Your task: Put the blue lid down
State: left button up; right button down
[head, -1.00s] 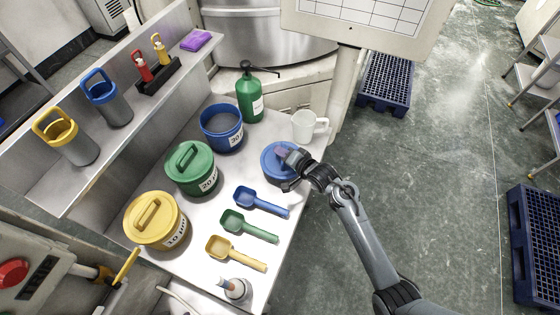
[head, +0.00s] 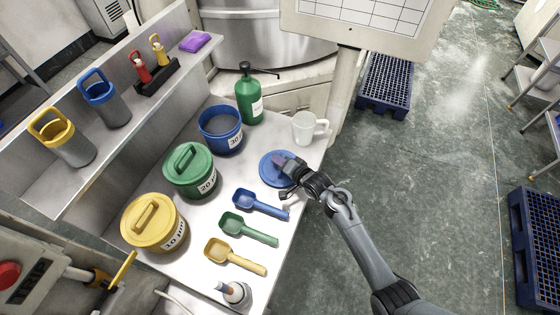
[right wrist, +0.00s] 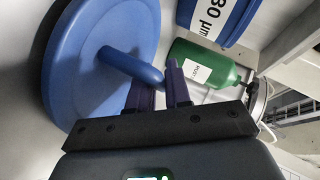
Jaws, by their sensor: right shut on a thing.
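The round blue lid (head: 270,172) is at the right edge of the white table, in front of the white mug. My right gripper (head: 283,163) is shut on the lid's handle. The right wrist view shows the lid (right wrist: 75,60) and its bar handle (right wrist: 130,66), whose end is at the fingers (right wrist: 158,88). The lid looks flat and close to the tabletop; I cannot tell whether it touches. The open blue tub (head: 219,139), marked 30, stands behind and left, with dark contents. My left gripper is not in view.
A white mug (head: 303,128) and green bottle (head: 248,98) stand behind the lid. Lidded green (head: 190,172) and yellow (head: 153,224) tubs stand left. Blue (head: 260,206), green (head: 248,230) and yellow (head: 236,257) scoops lie in front. The table's right edge is close.

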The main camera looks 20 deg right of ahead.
jog(key=c, duration=1.1)
grip_release()
jog(key=shift+o, duration=0.2)
jog(key=shift+s+d+r, duration=0.1)
jog(key=shift+s+r, duration=0.05)
jog(key=shift+s, duration=0.05)
jog(key=s+r+n+g+h+p, duration=0.1)
jog(key=s+r+n+g, duration=0.3)
jog(key=s, duration=1.4)
jog(key=s+d+r+n+g+h+p, duration=0.1)
jog(key=s+r+n+g+h, duration=0.2)
jog(key=s, duration=1.5)
jog(key=n+g, duration=0.2)
jog(key=n, duration=0.2)
jog(key=shift+s+d+r+p, duration=0.2)
jog(key=shift+s+r+p, duration=0.05)
jog(key=shift+r+p, duration=0.15)
jog(key=shift+r, duration=0.1)
